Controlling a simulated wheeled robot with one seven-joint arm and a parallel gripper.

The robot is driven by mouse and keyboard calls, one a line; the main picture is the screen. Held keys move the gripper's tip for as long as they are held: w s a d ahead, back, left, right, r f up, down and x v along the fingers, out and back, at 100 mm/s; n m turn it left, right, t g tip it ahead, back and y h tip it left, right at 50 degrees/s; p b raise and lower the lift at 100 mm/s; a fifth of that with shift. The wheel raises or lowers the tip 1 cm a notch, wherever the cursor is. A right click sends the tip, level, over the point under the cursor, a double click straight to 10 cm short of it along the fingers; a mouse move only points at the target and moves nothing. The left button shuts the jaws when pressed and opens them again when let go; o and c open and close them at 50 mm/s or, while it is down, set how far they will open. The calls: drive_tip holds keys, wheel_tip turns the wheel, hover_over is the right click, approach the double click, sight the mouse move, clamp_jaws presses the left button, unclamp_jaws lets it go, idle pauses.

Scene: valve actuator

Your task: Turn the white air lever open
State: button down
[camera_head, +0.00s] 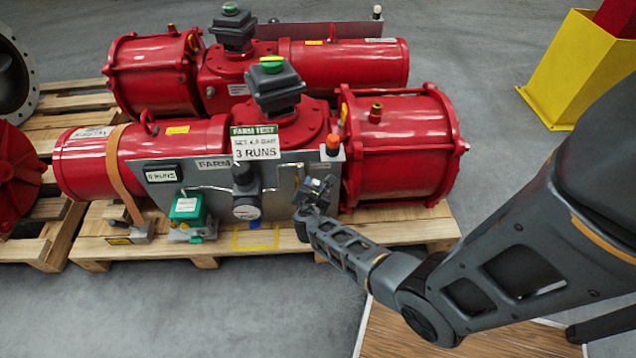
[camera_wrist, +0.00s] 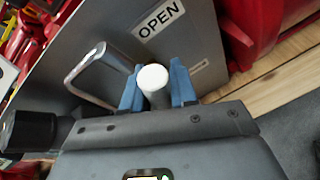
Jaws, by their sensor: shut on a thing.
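The white air lever (camera_wrist: 153,78) shows in the wrist view as a white rounded end between two blue fingers. My gripper (camera_wrist: 157,88) is shut on it, in front of a grey panel (camera_wrist: 205,55) with an "OPEN" label (camera_wrist: 160,18). In the head view my gripper (camera_head: 314,192) is at the right end of the grey panel (camera_head: 270,172), below an orange-topped knob. There the lever is hidden by my gripper. The lever's base is hidden in the wrist view.
Red actuators (camera_head: 400,150) stand behind on a wooden pallet (camera_head: 405,228). A yellow stand (camera_head: 580,70) is at the back right.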

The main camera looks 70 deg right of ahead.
drive_tip(key=shift+w+a+r+n+g+h, duration=0.15)
drive_tip(key=shift+w+a+n+g+h, duration=0.15)
drive_tip(key=shift+w+n+g, duration=0.35)
drive_tip(key=shift+w+a+r+n+g+h, duration=0.15)
drive_tip(key=shift+w+a+n+g+h, duration=0.1)
drive_tip(key=shift+w+n+g, duration=0.35)
drive_tip(key=shift+w+n, duration=0.1)
drive_tip(key=shift+n, duration=0.15)
drive_tip(key=c, duration=1)
unclamp_jaws()
drive_tip(key=shift+r, duration=0.1)
drive_tip(key=p+v, duration=0.2)
drive_tip(key=v, duration=0.5)
drive_tip(key=shift+a, duration=0.4)
